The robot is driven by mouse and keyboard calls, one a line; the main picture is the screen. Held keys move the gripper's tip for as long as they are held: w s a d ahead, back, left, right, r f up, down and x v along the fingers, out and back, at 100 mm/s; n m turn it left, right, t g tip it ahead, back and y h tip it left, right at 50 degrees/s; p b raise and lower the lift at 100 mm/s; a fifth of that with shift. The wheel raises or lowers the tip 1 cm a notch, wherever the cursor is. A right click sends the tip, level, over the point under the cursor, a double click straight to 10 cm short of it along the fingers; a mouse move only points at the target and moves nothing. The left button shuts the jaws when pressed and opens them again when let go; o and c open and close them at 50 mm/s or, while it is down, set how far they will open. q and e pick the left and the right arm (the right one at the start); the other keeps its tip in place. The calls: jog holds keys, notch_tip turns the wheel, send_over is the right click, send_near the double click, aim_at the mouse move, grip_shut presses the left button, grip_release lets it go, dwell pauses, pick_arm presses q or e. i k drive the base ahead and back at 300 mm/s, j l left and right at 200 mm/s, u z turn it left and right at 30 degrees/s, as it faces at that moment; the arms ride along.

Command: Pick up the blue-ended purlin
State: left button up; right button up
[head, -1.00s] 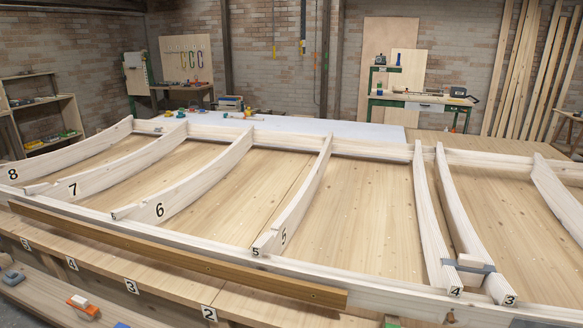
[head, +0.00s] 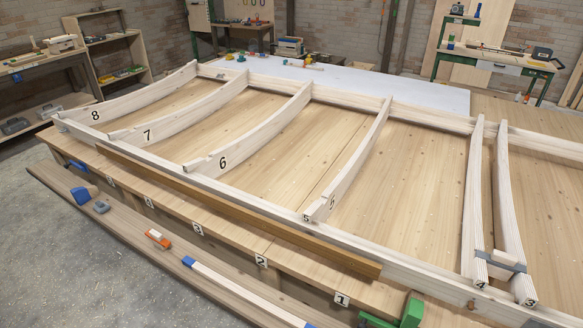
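The blue-ended purlin (head: 246,294) is a pale, slim strip at the bottom of the head view. It lies on the low wooden ledge (head: 120,239) along the front of the bench. Its far-left end is blue, and some blue also shows near the bottom edge of the picture, where it is cut off. Neither of my grippers is in view.
A pale roof frame with numbered curved ribs (head: 250,130) covers the bench. A brown board (head: 230,208) lies along its front. An orange block (head: 157,239) and a blue item (head: 81,196) sit farther left on the ledge. A green object (head: 405,314) stands at bottom right.

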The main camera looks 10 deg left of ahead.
aim_at(286, 318)
jog(key=j+z, duration=0.25)
jog(key=z, duration=0.15)
jog(key=j+z, duration=0.25)
jog(key=z, duration=0.2)
jog(key=k+j+z, duration=0.1)
jog(key=z, duration=0.3)
jog(key=k+j+z, duration=0.1)
jog(key=j, duration=0.25)
jog(key=k+j+z, duration=0.25)
jog(key=k+j, duration=0.2)
jog(key=j, duration=0.2)
jog(key=k+j, duration=0.35)
jog(key=j, duration=0.2)
